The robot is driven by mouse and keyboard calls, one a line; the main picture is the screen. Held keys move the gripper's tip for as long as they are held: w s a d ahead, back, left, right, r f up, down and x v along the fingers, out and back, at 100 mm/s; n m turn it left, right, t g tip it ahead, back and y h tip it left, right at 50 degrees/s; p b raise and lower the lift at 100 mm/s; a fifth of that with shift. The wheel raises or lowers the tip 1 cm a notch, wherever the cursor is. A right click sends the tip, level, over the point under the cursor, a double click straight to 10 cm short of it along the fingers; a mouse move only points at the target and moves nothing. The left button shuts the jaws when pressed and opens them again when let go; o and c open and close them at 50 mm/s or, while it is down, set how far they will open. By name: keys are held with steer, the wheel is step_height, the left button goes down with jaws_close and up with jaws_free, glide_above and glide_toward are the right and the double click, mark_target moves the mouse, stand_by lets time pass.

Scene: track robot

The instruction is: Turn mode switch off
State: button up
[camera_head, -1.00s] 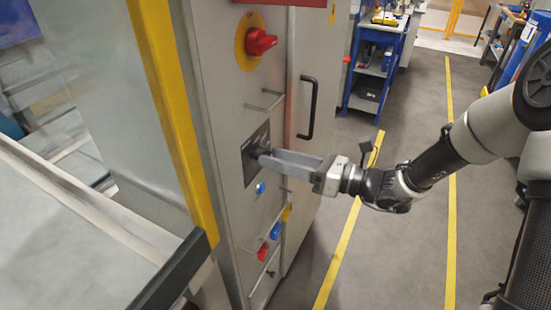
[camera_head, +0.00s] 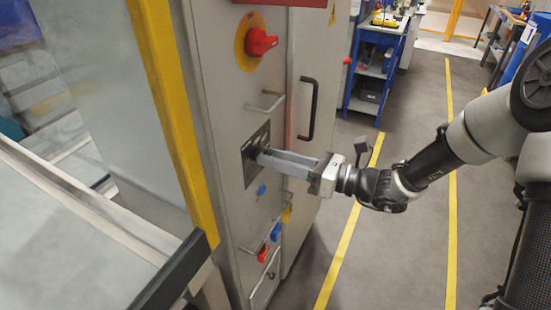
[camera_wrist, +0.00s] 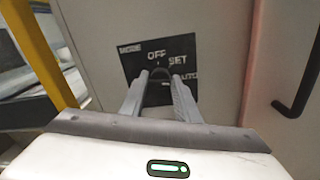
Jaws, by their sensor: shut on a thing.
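The mode switch is a dark knob (camera_wrist: 160,73) on a black square plate (camera_wrist: 130,62) on the grey cabinet front. In the wrist view the plate carries the white words OFF at the top, SET to the right and AUTO lower right. The plate also shows in the head view (camera_head: 251,166). My gripper (camera_wrist: 158,82) has one finger on each side of the knob and is shut on it. In the head view my gripper (camera_head: 263,156) reaches the plate from the right. The fingers hide part of the knob, and I cannot tell exactly where it points.
A red rotary switch (camera_head: 261,42) on a yellow disc sits above the plate. A black door handle (camera_head: 309,108) is to the right. Blue and red buttons (camera_head: 263,252) sit below. A yellow post (camera_head: 170,115) stands to the left. The floor to the right is open.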

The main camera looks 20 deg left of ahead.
steer(key=shift+s+n+t+h+b, duration=0.15)
steer(key=shift+n+t+b, duration=0.2)
steer(key=shift+n+b, duration=3.5)
steer(key=shift+n+t+h+b, duration=0.15)
steer(key=shift+n+t+b, duration=0.2)
steer(key=shift+n+b, duration=3.45)
steer(key=n+p, duration=0.2)
steer(key=n, duration=0.1)
steer(key=shift+r+p, duration=0.1)
steer(key=shift+p, duration=0.3)
steer(key=o, duration=0.9)
steer(key=shift+o, duration=0.2)
steer(key=shift+d, duration=0.1)
